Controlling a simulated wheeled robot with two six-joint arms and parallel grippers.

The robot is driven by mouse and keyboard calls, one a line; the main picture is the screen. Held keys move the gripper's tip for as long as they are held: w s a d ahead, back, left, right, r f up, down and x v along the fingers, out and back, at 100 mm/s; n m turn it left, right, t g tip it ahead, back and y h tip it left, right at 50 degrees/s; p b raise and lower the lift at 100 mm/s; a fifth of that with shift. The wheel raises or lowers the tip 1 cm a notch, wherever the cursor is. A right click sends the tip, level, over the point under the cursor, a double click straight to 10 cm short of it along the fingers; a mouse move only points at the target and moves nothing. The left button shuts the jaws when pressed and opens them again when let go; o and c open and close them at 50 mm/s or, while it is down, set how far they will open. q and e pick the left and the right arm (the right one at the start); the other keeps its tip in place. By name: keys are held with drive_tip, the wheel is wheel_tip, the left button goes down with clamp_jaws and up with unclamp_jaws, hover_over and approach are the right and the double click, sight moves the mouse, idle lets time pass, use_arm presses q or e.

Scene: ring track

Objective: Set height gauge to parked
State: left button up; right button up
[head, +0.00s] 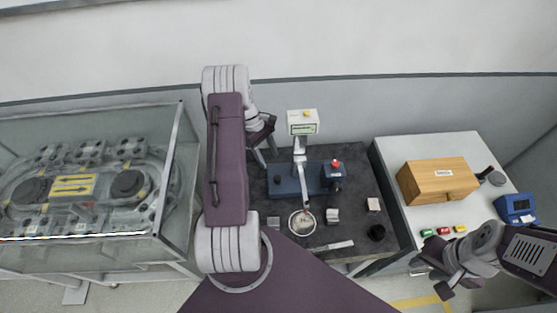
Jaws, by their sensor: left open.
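The height gauge (300,151) stands on the dark table in the middle of the head view. It has a white head with a green display (303,128) and a yellow knob on top, a pale column and a blue base (285,184). My right gripper (433,278) is open and empty at lower right, away from the gauge.
The dark table (352,205) also holds small metal blocks (332,216), a black round piece (376,232) and a flat strip (333,246). A glass-walled ring track (75,190) stands left. A pale bench (415,220) at right carries a wooden box (437,181) and a blue device (514,208).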

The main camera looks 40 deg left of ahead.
sight(277, 178)
use_arm(q)
drive_tip(key=p+x, duration=0.1)
drive_tip(key=x, duration=0.2)
drive_tip(key=p+x, duration=0.1)
drive_tip(key=x, duration=0.1)
drive_tip(key=p+x, duration=0.1)
drive_tip(key=x, duration=0.2)
drive_tip(key=shift+s+d+f, duration=0.2)
drive_tip(key=shift+s+d, duration=0.05)
drive_tip(key=shift+d, duration=0.2)
drive_tip(key=shift+s+d, duration=0.2)
drive_tip(key=shift+d, duration=0.1)
drive_tip(key=shift+w, duration=0.1)
clamp_jaws()
use_arm(e)
drive_tip(key=r, duration=0.2)
drive_tip(key=d+r, duration=0.1)
drive_tip(key=shift+s+r, duration=0.2)
drive_tip(key=shift+s, duration=0.15)
use_arm(q)
drive_tip(key=shift+a, duration=0.1)
